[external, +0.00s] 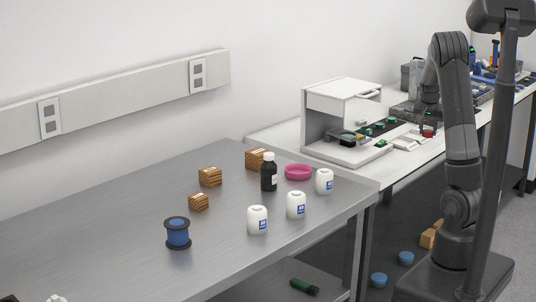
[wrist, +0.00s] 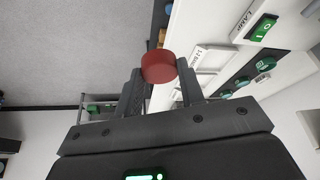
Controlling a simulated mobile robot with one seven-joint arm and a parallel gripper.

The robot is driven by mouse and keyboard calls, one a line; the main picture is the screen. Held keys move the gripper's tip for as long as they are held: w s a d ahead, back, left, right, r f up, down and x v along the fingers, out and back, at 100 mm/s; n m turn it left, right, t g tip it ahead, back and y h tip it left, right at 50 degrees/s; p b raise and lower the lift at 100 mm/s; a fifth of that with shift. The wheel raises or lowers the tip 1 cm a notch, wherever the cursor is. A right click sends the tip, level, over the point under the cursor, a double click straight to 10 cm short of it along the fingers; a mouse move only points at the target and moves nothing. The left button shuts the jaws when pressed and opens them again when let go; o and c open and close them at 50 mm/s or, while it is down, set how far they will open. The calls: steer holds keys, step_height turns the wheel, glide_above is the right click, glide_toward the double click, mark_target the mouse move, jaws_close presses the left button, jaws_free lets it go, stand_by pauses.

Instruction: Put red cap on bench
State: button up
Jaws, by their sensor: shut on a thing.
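The red cap (wrist: 159,67) is a short red cylinder held between the two fingertips of my gripper (wrist: 160,84) in the wrist view. My gripper is shut on it. In the external view the red cap (external: 428,131) shows small below my gripper (external: 428,118), near the front edge of the white bench (external: 432,154). I cannot tell whether the cap touches the bench top there.
A white instrument housing (external: 340,95) stands on the white bench, with labelled blocks and green-marked parts beside it. A steel table (external: 130,240) at left holds white jars, a dark bottle, a pink dish (external: 298,172), small boxes and a blue spool (external: 177,232).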

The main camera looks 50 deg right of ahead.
glide_above(395, 160)
steer(key=f, duration=0.6)
steer(key=shift+s+a+f, duration=0.25)
steer(key=shift+a+f, duration=0.1)
steer(key=shift+a, duration=0.05)
steer(key=shift+f, duration=2)
steer(key=shift+f, duration=0.1)
steer(key=o, duration=0.9)
steer(key=shift+o, duration=0.2)
